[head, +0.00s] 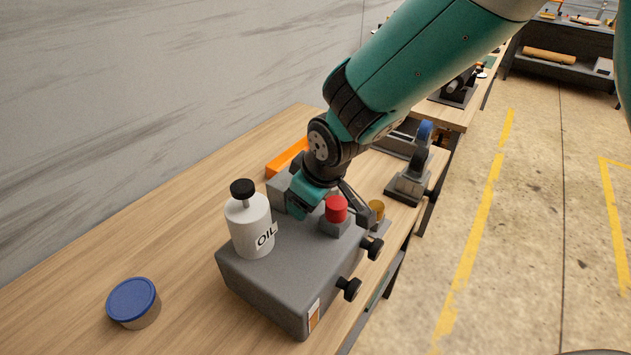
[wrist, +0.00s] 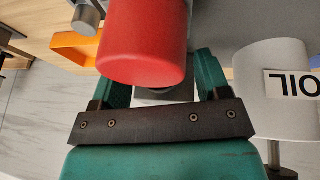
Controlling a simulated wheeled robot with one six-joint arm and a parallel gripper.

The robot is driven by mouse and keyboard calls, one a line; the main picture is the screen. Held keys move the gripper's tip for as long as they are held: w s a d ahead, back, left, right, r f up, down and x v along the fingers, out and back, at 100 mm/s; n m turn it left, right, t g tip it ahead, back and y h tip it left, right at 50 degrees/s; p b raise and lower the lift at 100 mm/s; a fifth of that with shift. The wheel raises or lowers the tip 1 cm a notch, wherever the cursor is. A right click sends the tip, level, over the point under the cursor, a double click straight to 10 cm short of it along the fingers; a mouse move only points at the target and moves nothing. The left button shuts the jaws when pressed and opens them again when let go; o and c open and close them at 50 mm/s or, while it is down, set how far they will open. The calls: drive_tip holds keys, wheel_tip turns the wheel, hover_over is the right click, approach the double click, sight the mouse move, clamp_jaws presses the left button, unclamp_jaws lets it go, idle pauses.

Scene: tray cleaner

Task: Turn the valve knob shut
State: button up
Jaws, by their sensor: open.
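A red cylindrical knob (head: 336,208) stands on a small grey base on top of a grey box (head: 275,283). My gripper (head: 322,197) is low over the box, right at the red knob and partly behind it. In the wrist view the red knob (wrist: 145,45) fills the upper middle and covers part of the green fingers. The open fingers (wrist: 162,75) show to either side of it; whether they touch it I cannot tell. Two black knobs, a nearer one (head: 349,288) and a farther one (head: 373,248), stick out of the box's right side, clear of the gripper.
A white oil bottle (head: 252,228) with a black cap stands on the box, close left of my gripper. A blue-lidded tub (head: 133,302) sits on the wooden bench (head: 195,275). Behind are an orange part (head: 287,158) and a blue-topped fixture (head: 410,180). A brass knob (head: 376,210) is nearby.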

drive_tip(key=b+v, duration=0.2)
drive_tip(key=v, duration=1.5)
drive_tip(key=shift+s, duration=0.15)
drive_tip(key=shift+r, duration=0.1)
drive_tip(key=s+d+f+m+g, duration=0.1)
drive_tip(key=s+d, duration=0.3)
drive_tip(key=s, duration=0.4)
drive_tip(key=s+d+f+m+g+y, duration=0.1)
drive_tip(key=s+d+f+m+g, duration=0.1)
drive_tip(key=s+d, duration=0.3)
drive_tip(key=s+g, duration=0.1)
drive_tip(key=s, duration=0.1)
drive_tip(key=shift+s+d+f+m+y, duration=0.25)
drive_tip(key=shift+s+d+m+y, duration=0.05)
drive_tip(key=shift+s+d+m, duration=0.1)
